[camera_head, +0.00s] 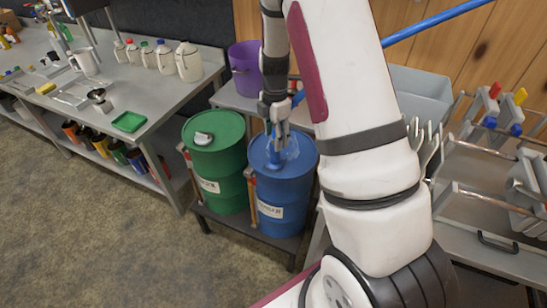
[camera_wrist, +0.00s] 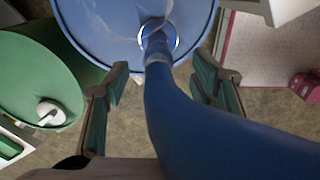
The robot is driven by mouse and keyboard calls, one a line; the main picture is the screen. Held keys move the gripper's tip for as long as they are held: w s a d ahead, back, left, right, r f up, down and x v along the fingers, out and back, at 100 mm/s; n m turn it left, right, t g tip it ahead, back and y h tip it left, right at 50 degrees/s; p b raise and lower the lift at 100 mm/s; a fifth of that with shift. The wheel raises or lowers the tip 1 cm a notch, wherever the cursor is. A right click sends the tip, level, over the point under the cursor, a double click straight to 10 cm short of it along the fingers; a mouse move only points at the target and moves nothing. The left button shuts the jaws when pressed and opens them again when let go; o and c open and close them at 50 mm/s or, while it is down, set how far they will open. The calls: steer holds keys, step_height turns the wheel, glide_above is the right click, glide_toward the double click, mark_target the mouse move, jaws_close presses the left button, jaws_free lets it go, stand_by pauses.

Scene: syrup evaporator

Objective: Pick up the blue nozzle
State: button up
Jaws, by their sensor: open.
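The blue nozzle (camera_wrist: 172,100) stands in the ringed opening in the lid of the blue drum (camera_wrist: 95,25). In the wrist view it narrows toward the opening and widens toward the lower right. My gripper (camera_wrist: 162,70) is open, with one finger on each side of the nozzle and visible gaps between. In the head view my gripper (camera_head: 277,128) points down over the blue drum (camera_head: 283,190). The nozzle there is mostly hidden by my gripper, with blue showing around the fingers.
A green drum (camera_head: 215,165) with a pale cap stands left of the blue one. A purple bucket (camera_head: 245,70) is behind. A blue hose (camera_head: 437,22) runs to the upper right. A workbench (camera_head: 165,95) with jugs is left; a metal rack (camera_head: 475,200) is right.

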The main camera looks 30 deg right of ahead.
mark_target(275, 152)
steer(key=shift+w+d+f, duration=0.1)
steer(key=shift+d+f, duration=0.05)
steer(key=shift+f, duration=3.75)
jaws_close()
